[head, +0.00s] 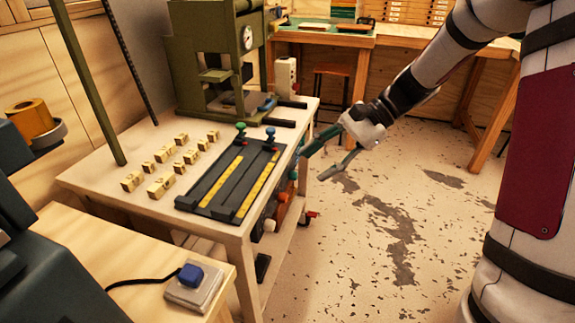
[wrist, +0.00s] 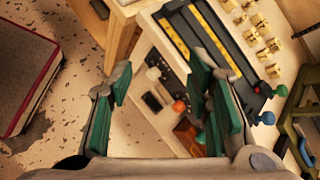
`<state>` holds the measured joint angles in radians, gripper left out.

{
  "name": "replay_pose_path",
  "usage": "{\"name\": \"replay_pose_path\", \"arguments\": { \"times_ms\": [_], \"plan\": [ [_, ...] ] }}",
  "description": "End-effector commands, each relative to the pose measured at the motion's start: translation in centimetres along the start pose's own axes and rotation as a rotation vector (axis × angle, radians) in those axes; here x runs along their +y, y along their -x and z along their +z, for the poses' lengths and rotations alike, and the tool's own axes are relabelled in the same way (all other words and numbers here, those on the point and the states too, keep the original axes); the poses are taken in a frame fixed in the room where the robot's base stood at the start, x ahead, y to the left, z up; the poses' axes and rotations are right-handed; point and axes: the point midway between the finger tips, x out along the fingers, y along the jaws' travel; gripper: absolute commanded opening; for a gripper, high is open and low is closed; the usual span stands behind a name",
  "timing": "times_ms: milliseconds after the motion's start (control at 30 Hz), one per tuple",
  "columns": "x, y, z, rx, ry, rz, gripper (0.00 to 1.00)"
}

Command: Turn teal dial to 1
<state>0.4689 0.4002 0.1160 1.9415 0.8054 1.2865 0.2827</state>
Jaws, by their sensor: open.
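A small teal dial (head: 293,174) shows on the right side of the bench, above an orange knob (head: 282,197) and a white knob (head: 270,225). Its pointer and markings are too small to read. My gripper (head: 312,166) is open and empty, just right of the bench side, with its green fingers toward the dial and apart from it. In the wrist view the gripper (wrist: 161,72) is spread, with the white knob (wrist: 153,73) and orange knob (wrist: 180,106) between the fingers.
A black slider board (head: 225,185) with yellow strips and green and blue knobs lies on the bench top, near several brass blocks (head: 160,187). A green press (head: 215,60) stands behind. The floor (head: 370,240) right of the bench is open.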

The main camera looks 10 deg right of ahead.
Motion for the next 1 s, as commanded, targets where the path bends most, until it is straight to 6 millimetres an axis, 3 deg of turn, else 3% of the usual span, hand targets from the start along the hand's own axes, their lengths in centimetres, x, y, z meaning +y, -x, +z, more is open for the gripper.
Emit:
{"name": "replay_pose_path", "arguments": {
  "times_ms": [33,300,500,600,700,800,1000],
  "plan": [
    [-0.4,-0.9,-3.0,-0.045,-0.062,-0.043,0.45],
    [-2.2,-3.1,-15.2,-0.265,-0.348,-0.296,0.45],
    [-1.6,-4.2,-24.3,-0.423,-0.533,-0.493,0.45],
    [-1.0,-4.4,-27.7,-0.483,-0.596,-0.571,0.45],
    [-0.5,-4.5,-29.9,-0.521,-0.637,-0.625,0.45],
    [-0.3,-4.5,-30.9,-0.542,-0.656,-0.652,0.45],
    [-1.2,-5.5,-30.7,-0.546,-0.661,-0.657,0.45]
  ]
}}
